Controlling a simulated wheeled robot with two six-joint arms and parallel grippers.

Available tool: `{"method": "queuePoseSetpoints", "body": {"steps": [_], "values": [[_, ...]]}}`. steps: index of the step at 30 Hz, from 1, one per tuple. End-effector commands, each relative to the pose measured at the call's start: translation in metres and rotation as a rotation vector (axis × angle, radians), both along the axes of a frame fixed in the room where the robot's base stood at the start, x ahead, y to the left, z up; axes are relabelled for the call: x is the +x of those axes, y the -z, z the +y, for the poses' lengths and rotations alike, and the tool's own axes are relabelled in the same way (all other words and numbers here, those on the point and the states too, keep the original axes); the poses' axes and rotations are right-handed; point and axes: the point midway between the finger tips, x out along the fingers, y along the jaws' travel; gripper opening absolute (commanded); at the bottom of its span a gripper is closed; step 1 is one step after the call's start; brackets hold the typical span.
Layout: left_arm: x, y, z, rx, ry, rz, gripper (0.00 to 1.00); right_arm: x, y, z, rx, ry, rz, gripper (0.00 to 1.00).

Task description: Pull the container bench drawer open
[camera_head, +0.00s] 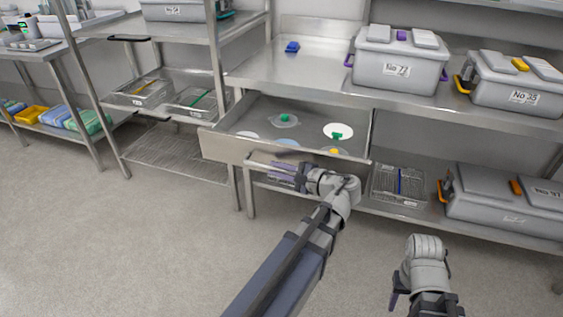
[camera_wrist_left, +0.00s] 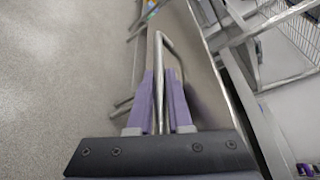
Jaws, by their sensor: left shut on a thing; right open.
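The container bench (camera_head: 310,75) is a steel table with its drawer (camera_head: 225,146) standing open toward me. Several small items lie inside the drawer, among them a white disc (camera_head: 338,129) with a green top. My left gripper (camera_head: 280,171) is at the drawer's front face. In the left wrist view its purple fingers (camera_wrist_left: 161,98) are shut on the bar handle (camera_wrist_left: 166,45), one finger on each side of the bar. My right gripper (camera_head: 397,295) is low at the right, away from the bench; its fingers are partly hidden by the wrist.
Grey lidded containers No 77 (camera_head: 397,72) and No 35 (camera_head: 520,92) stand on the bench top, with a small blue item (camera_head: 292,47) to their left. Another container (camera_head: 505,205) and a wire basket (camera_head: 398,186) are on the lower shelf. Floor (camera_head: 110,240) at the left is clear.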

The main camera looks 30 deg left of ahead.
Motion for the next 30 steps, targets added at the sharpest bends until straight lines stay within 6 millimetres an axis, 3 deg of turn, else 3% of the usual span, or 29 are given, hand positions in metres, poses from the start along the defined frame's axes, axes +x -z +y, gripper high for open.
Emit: {"method": "queuePoseSetpoints", "body": {"steps": [11, 12, 19, 30], "values": [[-0.0019, 0.0001, -0.0008, 0.000, 0.000, -0.001, 0.00, 0.0001, 0.0000, 0.0000, 0.000, 0.000, 0.000, 0.50], [-0.0019, 0.0001, -0.0008, 0.000, 0.000, -0.001, 0.20, 0.0001, 0.0000, 0.0000, 0.000, 0.000, 0.000, 0.50], [-0.0019, -0.0001, -0.0008, 0.000, 0.000, -0.001, 0.45, 0.0001, 0.0000, 0.0000, 0.000, 0.000, 0.000, 0.50], [-0.0024, -0.0031, -0.0098, 0.001, 0.003, -0.001, 0.47, 0.0000, -0.0030, 0.0001, 0.000, 0.000, 0.000, 0.50]]}}
